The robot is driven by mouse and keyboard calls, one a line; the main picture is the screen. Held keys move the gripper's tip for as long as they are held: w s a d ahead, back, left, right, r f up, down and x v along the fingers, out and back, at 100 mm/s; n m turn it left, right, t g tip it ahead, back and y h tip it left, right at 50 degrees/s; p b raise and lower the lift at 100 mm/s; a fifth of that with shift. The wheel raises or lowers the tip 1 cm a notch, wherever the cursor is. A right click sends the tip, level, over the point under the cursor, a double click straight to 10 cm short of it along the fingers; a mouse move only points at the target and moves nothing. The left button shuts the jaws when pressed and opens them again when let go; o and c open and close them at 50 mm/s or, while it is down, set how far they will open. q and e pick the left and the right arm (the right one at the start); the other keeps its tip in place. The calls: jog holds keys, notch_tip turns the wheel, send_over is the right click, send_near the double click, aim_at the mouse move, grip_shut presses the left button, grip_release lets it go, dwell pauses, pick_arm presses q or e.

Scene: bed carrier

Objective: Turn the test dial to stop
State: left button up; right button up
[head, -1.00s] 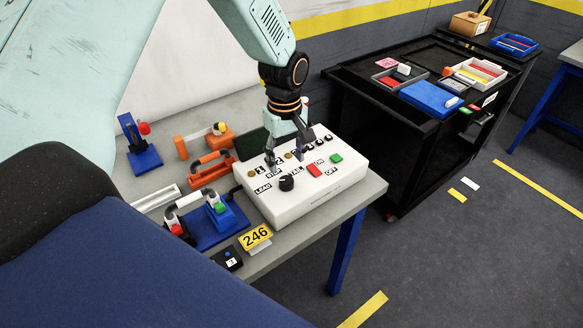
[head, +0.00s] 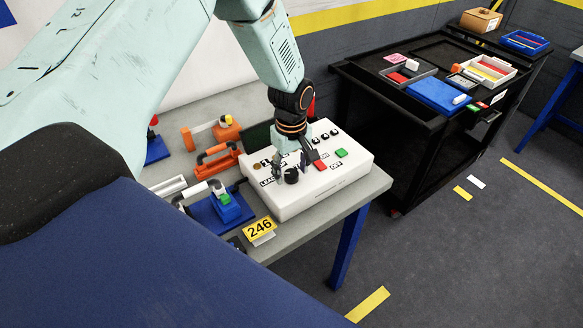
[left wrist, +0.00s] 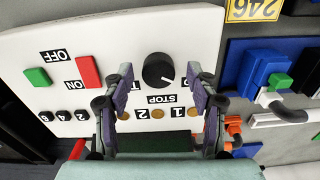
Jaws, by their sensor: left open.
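The white test box (head: 330,182) sits on the grey table, with a round black dial (head: 292,176) on its top. The dial also shows in the left wrist view (left wrist: 158,70); its white pointer mark slants to the lower right there, and the STOP label lies just below the dial. My left gripper (head: 290,170) is open. In the left wrist view its fingers (left wrist: 161,76) stand on either side of the dial, with a visible gap to each. The fingers partly cover the labels beside the dial. My right gripper is not in view.
Red (head: 320,165) and green (head: 341,153) buttons are close beside the dial. A blue fixture with a green block (head: 226,198) and a yellow 246 sign (head: 259,229) stand by the box. A black cart (head: 400,130) is at the right, beyond a floor gap.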

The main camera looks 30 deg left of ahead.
pick_arm(q)
jog(key=shift+c, duration=0.2)
jog(key=shift+w+a+f, duration=0.1)
jog(key=shift+w+f, duration=0.05)
jog(key=shift+w, duration=0.05)
jog(key=c, duration=1.1)
